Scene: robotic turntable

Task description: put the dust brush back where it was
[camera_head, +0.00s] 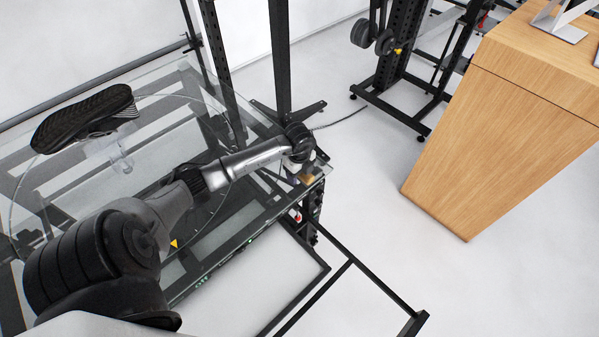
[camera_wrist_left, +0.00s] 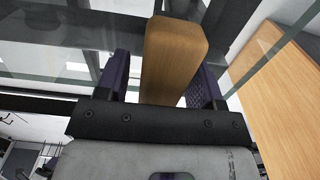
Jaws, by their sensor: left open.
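The dust brush shows in the left wrist view as a light-brown wooden block (camera_wrist_left: 173,58) with rounded edges. In the head view only a small brown part of it (camera_head: 307,179) shows at the right corner of the glass table, partly hidden by my gripper. My left gripper (camera_head: 299,172) is at that corner, at the brush. In the left wrist view its two dark fingers (camera_wrist_left: 160,80) stand on either side of the wooden block, open, with a gap visible on the right side. Bristles are hidden. My right gripper is not in view.
The glass table (camera_head: 248,213) has a round turntable marking under my left arm. A black shoe (camera_head: 84,118) stands on a clear support at the left. A black upright post (camera_head: 280,60) rises behind the table corner. A wooden desk (camera_head: 510,120) stands to the right, across open floor.

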